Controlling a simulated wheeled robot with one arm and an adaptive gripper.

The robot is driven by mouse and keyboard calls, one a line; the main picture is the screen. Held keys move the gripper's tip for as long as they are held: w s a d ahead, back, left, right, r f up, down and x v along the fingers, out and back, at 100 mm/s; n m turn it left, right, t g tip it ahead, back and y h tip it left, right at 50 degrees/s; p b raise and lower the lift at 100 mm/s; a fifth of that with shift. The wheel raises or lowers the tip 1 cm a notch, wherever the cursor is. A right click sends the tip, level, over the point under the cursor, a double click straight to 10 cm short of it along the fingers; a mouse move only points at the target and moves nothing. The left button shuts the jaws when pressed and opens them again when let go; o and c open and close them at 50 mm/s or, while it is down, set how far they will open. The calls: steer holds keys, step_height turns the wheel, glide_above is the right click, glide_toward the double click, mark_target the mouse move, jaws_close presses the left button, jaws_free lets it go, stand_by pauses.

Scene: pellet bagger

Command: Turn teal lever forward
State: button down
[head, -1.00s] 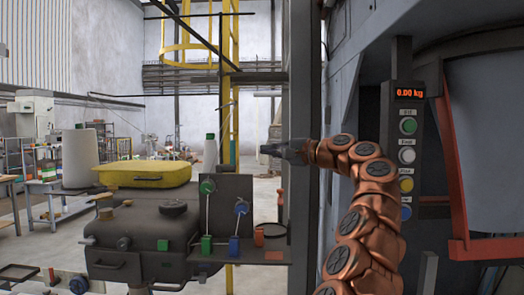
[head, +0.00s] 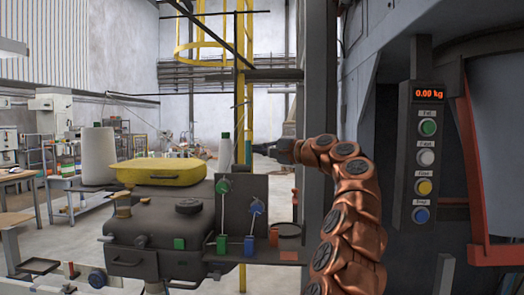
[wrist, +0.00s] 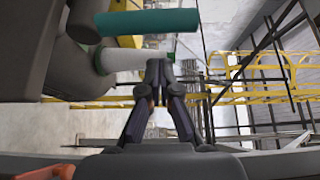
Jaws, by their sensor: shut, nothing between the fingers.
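A teal cylindrical bar (wrist: 148,21), which looks like the lever's grip, lies across the top of the wrist view beside a dark grey body (wrist: 45,55). My gripper (wrist: 158,65) is shut and empty. In that picture its fingertips are below the teal bar, with a visible gap.
A control panel (head: 421,145) with a red display and several coloured buttons is at right. A yellow caged ladder (wrist: 265,75) rises behind.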

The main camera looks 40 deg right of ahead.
steer(key=shift+s+a+r+b, duration=0.1)
steer(key=shift+s+a+b, duration=0.3)
steer(key=shift+s+a, duration=0.7)
steer(key=shift+w+a, duration=0.1)
steer(key=shift+a, duration=0.05)
steer(key=shift+a+b, duration=0.15)
steer(key=shift+b, duration=0.2)
